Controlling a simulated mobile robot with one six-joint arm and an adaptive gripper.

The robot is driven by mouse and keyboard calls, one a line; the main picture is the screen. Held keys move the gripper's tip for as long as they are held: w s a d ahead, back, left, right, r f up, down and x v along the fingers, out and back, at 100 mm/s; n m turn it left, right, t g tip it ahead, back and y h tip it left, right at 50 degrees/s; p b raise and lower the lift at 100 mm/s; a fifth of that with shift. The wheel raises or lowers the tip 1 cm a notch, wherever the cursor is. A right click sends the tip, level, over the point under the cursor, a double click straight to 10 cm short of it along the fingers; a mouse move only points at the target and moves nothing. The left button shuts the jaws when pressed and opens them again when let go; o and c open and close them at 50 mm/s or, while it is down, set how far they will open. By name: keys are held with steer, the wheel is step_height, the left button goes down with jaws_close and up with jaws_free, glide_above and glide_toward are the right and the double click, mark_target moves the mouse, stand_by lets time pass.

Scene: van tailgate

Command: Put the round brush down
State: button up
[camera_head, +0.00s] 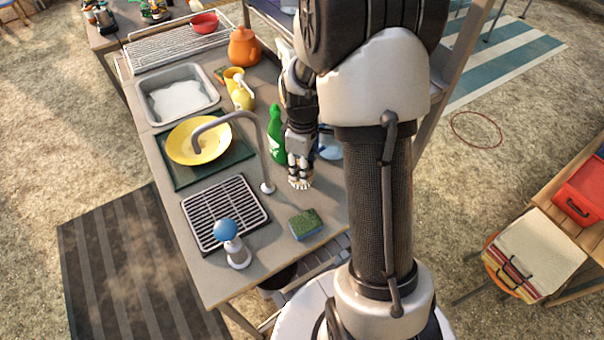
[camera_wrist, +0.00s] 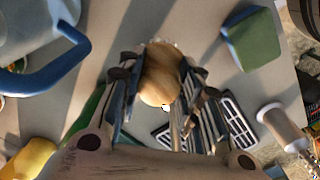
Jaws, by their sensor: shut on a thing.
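My gripper (camera_head: 300,168) is above the counter (camera_head: 283,252), between the green bottle and the sponge. It is shut on the round brush (camera_head: 300,184), of which pale bristles show below the fingers. In the wrist view the brush's rounded wooden body (camera_wrist: 161,75) sits between the two fingers of my gripper (camera_wrist: 160,88), bristles pointing down at the grey counter. I cannot tell whether the bristles touch the counter. My fingers hide part of the brush.
A green bottle (camera_head: 277,140) and a blue vessel (camera_head: 330,149) stand close to my gripper. The tap (camera_head: 266,187) is just left of it. Bare counter lies between gripper and sponge.

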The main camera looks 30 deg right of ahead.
steer(key=shift+f+b, duration=0.3)
steer(key=shift+f, duration=1.05)
steer(key=shift+f, duration=0.15)
steer(key=o, duration=1)
steer(key=shift+c, duration=0.2)
step_height(320, 180, up, 12)
steer(key=p, duration=0.4)
